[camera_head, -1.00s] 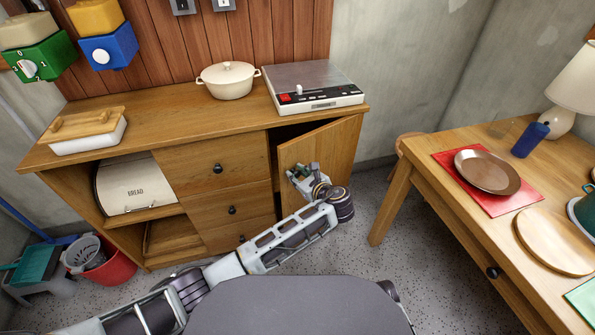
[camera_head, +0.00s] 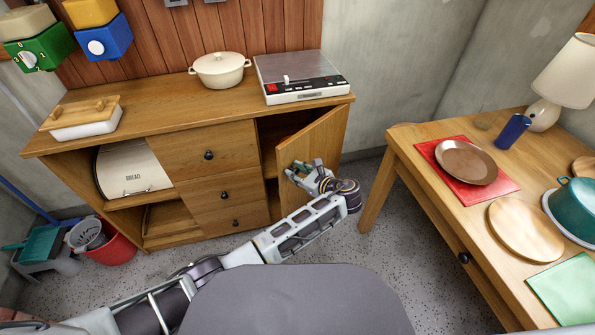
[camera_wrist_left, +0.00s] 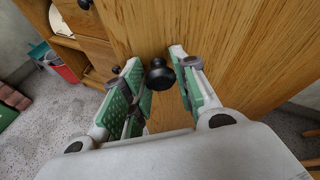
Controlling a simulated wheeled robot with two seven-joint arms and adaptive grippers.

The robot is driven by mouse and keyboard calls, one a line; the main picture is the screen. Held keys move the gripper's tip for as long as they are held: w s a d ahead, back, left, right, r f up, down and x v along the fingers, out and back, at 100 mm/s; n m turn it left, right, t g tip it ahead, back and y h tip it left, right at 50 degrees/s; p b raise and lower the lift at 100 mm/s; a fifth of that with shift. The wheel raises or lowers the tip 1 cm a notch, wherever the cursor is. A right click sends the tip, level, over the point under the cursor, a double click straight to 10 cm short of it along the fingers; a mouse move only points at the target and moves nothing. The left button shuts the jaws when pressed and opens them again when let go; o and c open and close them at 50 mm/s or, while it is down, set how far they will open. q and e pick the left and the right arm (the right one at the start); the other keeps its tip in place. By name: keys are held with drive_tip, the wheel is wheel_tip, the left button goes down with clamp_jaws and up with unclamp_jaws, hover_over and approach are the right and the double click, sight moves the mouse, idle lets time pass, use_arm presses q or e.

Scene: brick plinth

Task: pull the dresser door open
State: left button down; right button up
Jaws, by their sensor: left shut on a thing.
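The dresser (camera_head: 110,114) is a wooden cabinet against the far wall. Its door (camera_head: 325,140) at the right end stands ajar, with its left edge swung out and a dark gap behind it. My left gripper (camera_head: 299,172) is at the door's front near that free edge. In the left wrist view, a dark round knob (camera_wrist_left: 160,75) on the door sits between the green finger pads of my left gripper (camera_wrist_left: 162,88), which is shut on it. My right gripper is not in view.
A wooden table (camera_head: 408,160) with a plate, red mat and teal pot stands at the right. A red bucket (camera_head: 112,252) stands at the left. Speckled floor is clear between dresser and table.

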sight(290, 148)
use_arm(q)
drive_tip(key=shift+s+d, duration=0.1)
idle(0.5)
drive_tip(key=c, duration=1.1)
unclamp_jaws()
drive_tip(key=shift+r, duration=0.1)
drive_tip(key=shift+r, duration=4.9)
drive_tip(key=shift+c, duration=0.2)
